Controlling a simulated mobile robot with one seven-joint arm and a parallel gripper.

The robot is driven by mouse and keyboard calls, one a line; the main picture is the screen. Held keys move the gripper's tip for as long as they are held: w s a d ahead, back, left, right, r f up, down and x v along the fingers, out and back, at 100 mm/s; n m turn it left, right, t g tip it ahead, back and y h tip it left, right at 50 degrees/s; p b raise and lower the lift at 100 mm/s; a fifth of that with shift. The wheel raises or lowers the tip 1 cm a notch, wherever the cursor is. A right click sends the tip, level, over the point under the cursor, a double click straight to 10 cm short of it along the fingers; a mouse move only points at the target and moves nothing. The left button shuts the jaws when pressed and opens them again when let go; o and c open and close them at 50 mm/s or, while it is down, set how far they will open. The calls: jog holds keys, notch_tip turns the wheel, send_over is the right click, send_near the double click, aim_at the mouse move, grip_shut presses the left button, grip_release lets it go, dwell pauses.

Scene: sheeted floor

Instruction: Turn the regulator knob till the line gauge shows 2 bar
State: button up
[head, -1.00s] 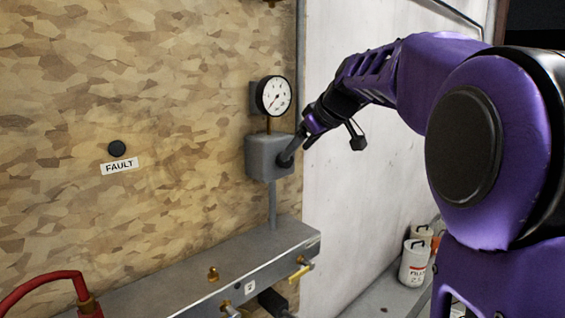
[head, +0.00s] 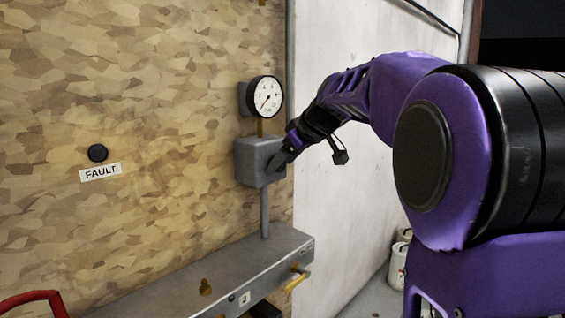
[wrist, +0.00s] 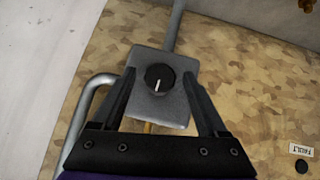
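The regulator is a grey box (head: 257,160) on the board wall, with a round black knob on its front. In the wrist view the knob (wrist: 159,77) shows a white line running nearly up and down. My gripper (head: 277,163) is at the knob in the head view, where it largely hides the knob. In the wrist view my gripper (wrist: 160,80) is open, one finger on each side of the knob, with gaps visible. The white line gauge (head: 265,97) sits above the box. Its needle seems to point to the lower left; the figures are too small to read.
A FAULT label (head: 100,172) under a black button (head: 98,153) is to the left. A bent grey handle (wrist: 85,110) passes left of my gripper in the wrist view.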

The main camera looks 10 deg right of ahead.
grip_shut()
dwell(0.3)
jog(key=m+g+y+p, duration=0.1)
jog(key=y+p, duration=0.1)
jog(key=m+g+y+p, duration=0.2)
jog(key=d+m+g+y+p, duration=0.1)
jog(key=y+p, duration=0.1)
jog(key=y, duration=0.1)
jog(key=shift+w+f+m, duration=0.2)
jog(key=shift+w+m, duration=0.1)
jog(key=shift+f+m+g+y, duration=0.1)
jog(key=shift+m+g+y, duration=0.5)
jog(key=shift+y, duration=0.5)
